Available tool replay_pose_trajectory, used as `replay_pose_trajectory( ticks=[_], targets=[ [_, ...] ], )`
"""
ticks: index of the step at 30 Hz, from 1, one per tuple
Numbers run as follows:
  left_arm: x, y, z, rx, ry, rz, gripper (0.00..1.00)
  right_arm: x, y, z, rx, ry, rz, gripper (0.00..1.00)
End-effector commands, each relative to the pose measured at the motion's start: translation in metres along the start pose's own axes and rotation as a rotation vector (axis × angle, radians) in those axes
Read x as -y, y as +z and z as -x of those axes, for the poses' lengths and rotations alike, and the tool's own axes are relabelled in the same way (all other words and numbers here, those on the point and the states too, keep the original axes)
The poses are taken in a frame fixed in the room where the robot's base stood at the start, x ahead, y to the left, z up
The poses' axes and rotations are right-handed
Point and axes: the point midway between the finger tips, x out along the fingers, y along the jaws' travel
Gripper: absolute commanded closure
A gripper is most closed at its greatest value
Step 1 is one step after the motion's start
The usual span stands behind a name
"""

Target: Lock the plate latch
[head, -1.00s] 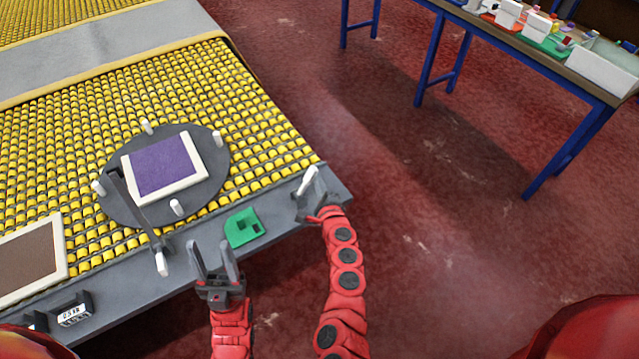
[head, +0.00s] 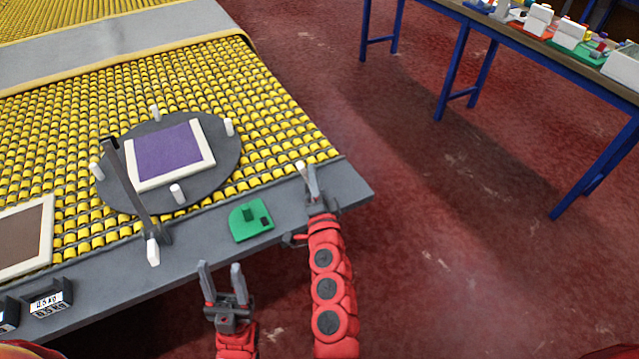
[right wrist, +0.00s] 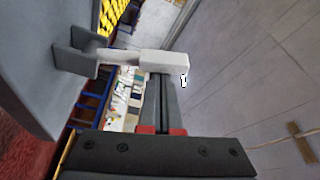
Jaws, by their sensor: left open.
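A dark round plate (head: 111,193) with white pegs lies on the yellow roller table and carries a white-framed purple sample (head: 168,152). A white latch handle (head: 301,168) stands from a grey bracket near the table's front right corner. The right wrist view shows the handle (right wrist: 163,62) and its bracket (right wrist: 75,58) close up. My right gripper (head: 313,182) is at this handle; its fingers (right wrist: 160,90) are close together, with their tips at the white grip, contact unclear. My left gripper (head: 220,267) is open and empty, in front of the table edge.
A dark arm with a white tip (head: 153,252) reaches over the plate's left side. A brown framed sample (head: 25,238) and weights (head: 50,302) are at left. A blue-legged table stands back right.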

Motion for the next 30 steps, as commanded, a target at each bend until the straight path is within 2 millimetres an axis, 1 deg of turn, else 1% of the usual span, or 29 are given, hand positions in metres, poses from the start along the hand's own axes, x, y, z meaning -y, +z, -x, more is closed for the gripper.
replay_pose_trajectory(
  ticks=[1, 3, 12, 19, 30],
  targets=[
    [-0.001, 0.002, 0.012, 0.000, 0.000, 0.000, 0.50, -0.005, 0.005, 0.002, 0.002, -0.014, 0.038, 1.00],
    [-0.001, 0.003, 0.018, 0.000, 0.000, 0.000, 0.50, -0.004, 0.008, 0.003, 0.002, -0.031, 0.087, 1.00],
    [-0.002, 0.006, 0.037, 0.000, 0.000, 0.000, 0.50, -0.004, 0.015, 0.005, 0.002, -0.082, 0.236, 1.00],
    [-0.002, 0.007, 0.042, 0.000, 0.000, 0.000, 0.50, -0.003, 0.016, 0.006, 0.001, -0.098, 0.283, 1.00],
    [-0.002, 0.007, 0.042, 0.000, 0.000, 0.000, 0.50, -0.003, 0.017, 0.006, 0.003, -0.100, 0.292, 1.00]
  ],
)
